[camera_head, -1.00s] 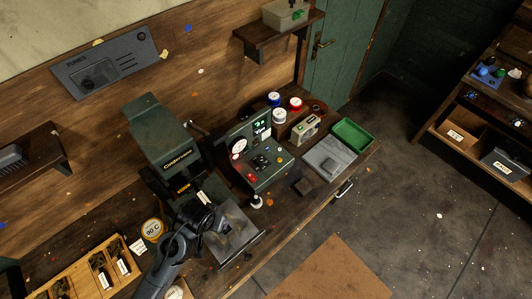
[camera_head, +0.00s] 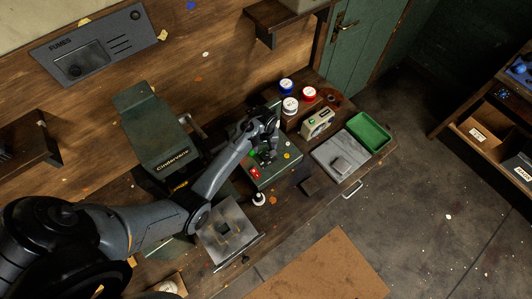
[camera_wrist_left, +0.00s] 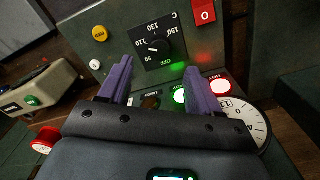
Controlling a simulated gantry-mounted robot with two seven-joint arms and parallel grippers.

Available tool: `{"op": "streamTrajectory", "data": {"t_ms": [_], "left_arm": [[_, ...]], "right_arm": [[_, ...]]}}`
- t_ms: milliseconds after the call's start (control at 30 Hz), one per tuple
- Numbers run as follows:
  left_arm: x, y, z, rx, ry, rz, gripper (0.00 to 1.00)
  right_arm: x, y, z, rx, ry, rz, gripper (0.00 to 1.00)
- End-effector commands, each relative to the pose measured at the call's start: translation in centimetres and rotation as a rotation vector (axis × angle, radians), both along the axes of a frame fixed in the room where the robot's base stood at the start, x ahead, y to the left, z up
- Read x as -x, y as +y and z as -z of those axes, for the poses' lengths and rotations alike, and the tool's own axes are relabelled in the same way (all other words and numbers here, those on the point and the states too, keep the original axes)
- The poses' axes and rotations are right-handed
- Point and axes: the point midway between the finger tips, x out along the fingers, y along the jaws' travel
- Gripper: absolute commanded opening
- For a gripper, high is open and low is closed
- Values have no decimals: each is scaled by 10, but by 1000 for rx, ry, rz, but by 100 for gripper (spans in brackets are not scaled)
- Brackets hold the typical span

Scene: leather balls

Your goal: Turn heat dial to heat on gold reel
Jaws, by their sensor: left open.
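The heat dial (camera_wrist_left: 155,46) is a black knob on a square black plate with white numbers from 90 upward and a C. Its white pointer line points left, near 110. It sits on the green control panel (camera_head: 272,178), where my gripper hides it in the head view. My left gripper (camera_head: 266,146) is over this panel. In the left wrist view its two purple fingers (camera_wrist_left: 158,70) are apart, in front of the dial's lower edge, with nothing between them. I cannot tell whether they touch it. No gold reel is identifiable. My right gripper is not in view.
On the panel are a red switch (camera_wrist_left: 205,12), a yellow button (camera_wrist_left: 100,33), lit buttons and a white gauge (camera_wrist_left: 247,122). The green Cindervane press (camera_head: 158,130) stands left. Blue, white and red reels, a small box (camera_head: 317,122) and a green tray (camera_head: 368,132) are right.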

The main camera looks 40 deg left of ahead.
Motion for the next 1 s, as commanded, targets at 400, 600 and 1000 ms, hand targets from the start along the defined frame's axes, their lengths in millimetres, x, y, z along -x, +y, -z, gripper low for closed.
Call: {"op": "streamTrajectory", "data": {"t_ms": [400, 600, 1000], "left_arm": [[0, 1, 59, -1, 0, 1, 63], [0, 1, 68, -1, -1, 1, 63], [0, 0, 69, -1, -1, 1, 46]], "right_arm": [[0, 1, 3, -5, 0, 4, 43], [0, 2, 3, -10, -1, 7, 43], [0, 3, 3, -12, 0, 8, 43]]}}
